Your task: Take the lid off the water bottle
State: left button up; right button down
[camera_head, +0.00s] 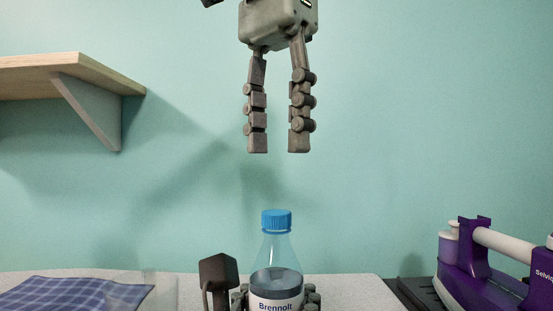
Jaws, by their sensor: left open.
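The water bottle (276,255) stands upright at the bottom centre, clear with a dark lower part and a label reading "Brennolt". Its blue lid (276,220) sits on its neck. My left gripper (278,150) hangs above the lid, fingers pointing down, open and empty, with a clear gap to the lid. My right gripper (276,300) is low at the bottle, with dark finger parts against both its sides; the bottle hides much of it, and the bottle's base is cut off by the frame.
A purple and white sewing-type machine (490,262) stands at the right. A blue checked cloth (70,295) lies at the lower left on the pale surface (350,288). A wooden shelf (60,70) juts from the wall at the upper left. The air around the lid is free.

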aim_at(277, 212)
pick_arm(q)
jog(key=shift+f, duration=3.95)
jog(key=shift+c, duration=0.3)
